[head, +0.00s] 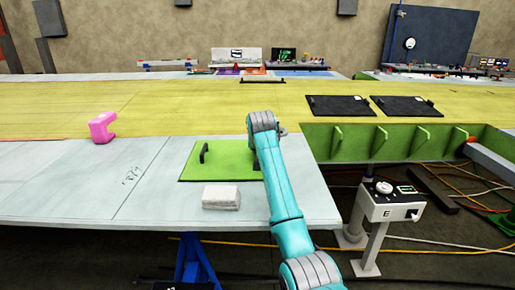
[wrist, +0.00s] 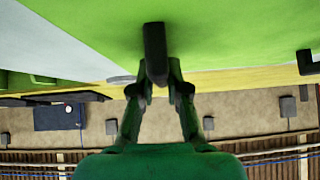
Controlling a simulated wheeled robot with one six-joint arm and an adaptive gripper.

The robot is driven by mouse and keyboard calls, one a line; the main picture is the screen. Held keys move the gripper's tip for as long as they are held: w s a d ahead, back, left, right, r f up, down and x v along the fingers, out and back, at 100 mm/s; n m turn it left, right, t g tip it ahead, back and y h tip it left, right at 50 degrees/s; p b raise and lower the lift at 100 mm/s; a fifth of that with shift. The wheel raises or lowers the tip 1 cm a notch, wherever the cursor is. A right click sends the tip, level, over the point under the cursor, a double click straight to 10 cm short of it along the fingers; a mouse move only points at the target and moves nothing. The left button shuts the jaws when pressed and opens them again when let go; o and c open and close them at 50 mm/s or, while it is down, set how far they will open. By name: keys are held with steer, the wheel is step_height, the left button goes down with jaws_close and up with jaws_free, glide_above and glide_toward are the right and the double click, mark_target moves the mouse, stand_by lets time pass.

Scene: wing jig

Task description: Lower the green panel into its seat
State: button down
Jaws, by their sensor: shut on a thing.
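The green panel (head: 222,164) is a flat plate over the right part of the pale grey surface (head: 80,185). It has a black handle (head: 203,152) on its left side in the head view. In the wrist view the panel (wrist: 230,30) fills the top of the picture. My gripper (wrist: 158,88) is shut on a black bar handle (wrist: 155,50) of the panel; the other handle (wrist: 307,62) shows at the right edge. In the head view my arm hides the gripper and this handle. I cannot tell whether the panel touches the surface, and I cannot make out its seat.
A whitish block (head: 221,197) lies just in front of the panel. A pink clamp-like piece (head: 102,127) stands to the left. Two black panels (head: 340,105) lie on the yellow surface (head: 200,98). A grey control box (head: 391,205) stands at right, with cables on the floor.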

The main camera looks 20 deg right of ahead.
steer(key=shift+f, duration=0.45)
steer(key=c, duration=1.1)
jaws_free()
steer(key=shift+f, duration=0.1)
steer(key=v, duration=1.2)
steer(key=shift+s, duration=0.1)
